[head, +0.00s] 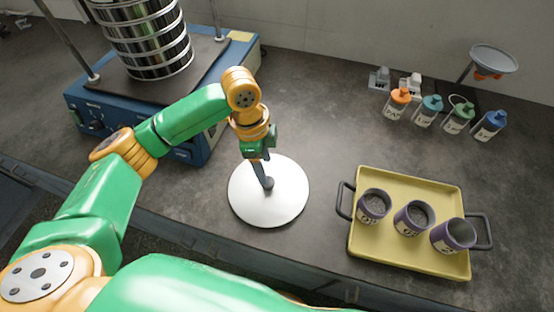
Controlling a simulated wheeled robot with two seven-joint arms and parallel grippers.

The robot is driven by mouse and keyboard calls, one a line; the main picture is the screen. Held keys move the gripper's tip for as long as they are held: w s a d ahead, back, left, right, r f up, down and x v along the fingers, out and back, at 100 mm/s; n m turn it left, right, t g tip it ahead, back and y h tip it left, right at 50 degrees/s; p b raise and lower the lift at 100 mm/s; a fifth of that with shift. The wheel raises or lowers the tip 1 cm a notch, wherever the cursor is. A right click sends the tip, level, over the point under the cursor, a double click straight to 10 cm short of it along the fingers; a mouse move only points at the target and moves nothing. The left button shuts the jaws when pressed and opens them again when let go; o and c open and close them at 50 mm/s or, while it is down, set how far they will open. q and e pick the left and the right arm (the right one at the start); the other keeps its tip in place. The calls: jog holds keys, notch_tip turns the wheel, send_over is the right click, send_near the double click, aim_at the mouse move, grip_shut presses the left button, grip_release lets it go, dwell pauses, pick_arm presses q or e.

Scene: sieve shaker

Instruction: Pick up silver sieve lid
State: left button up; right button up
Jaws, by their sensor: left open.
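The silver sieve lid (270,207) is a pale round disc lying flat on the dark bench, near its front edge in the middle of the head view. My left gripper (265,183) points down over the upper middle of the lid. It is open, and its fingers hide a small part of the disc. I cannot tell whether the fingertips touch the lid or what lies between them. My right gripper is out of view.
A blue sieve shaker (205,140) with a sieve stack (150,45) stands at the back left. A yellow tray (400,258) with purple cups (413,217) sits to the right. Several bottles (427,110) and a funnel stand (494,58) are at the back right. The bench between is clear.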

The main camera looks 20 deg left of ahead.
aim_at(268, 186)
pick_arm(q)
jog(key=shift+w+a+f, duration=0.1)
jog(key=shift+w+f, duration=0.15)
jog(key=shift+w, duration=0.1)
jog(key=s+f, duration=0.1)
jog(key=s+f+p, duration=0.1)
jog(key=f, duration=0.1)
jog(key=shift+s+d+f, duration=0.1)
jog(key=shift+s+d, duration=0.1)
jog(key=shift+d, duration=0.2)
jog(key=shift+w+f, duration=0.2)
jog(key=shift+f, duration=0.95)
jog(key=shift+w+f, duration=0.15)
jog(key=shift+w, duration=0.2)
jog(key=shift+s+d, duration=0.1)
jog(key=shift+s, duration=0.15)
grip_shut()
jog(key=shift+w, duration=0.1)
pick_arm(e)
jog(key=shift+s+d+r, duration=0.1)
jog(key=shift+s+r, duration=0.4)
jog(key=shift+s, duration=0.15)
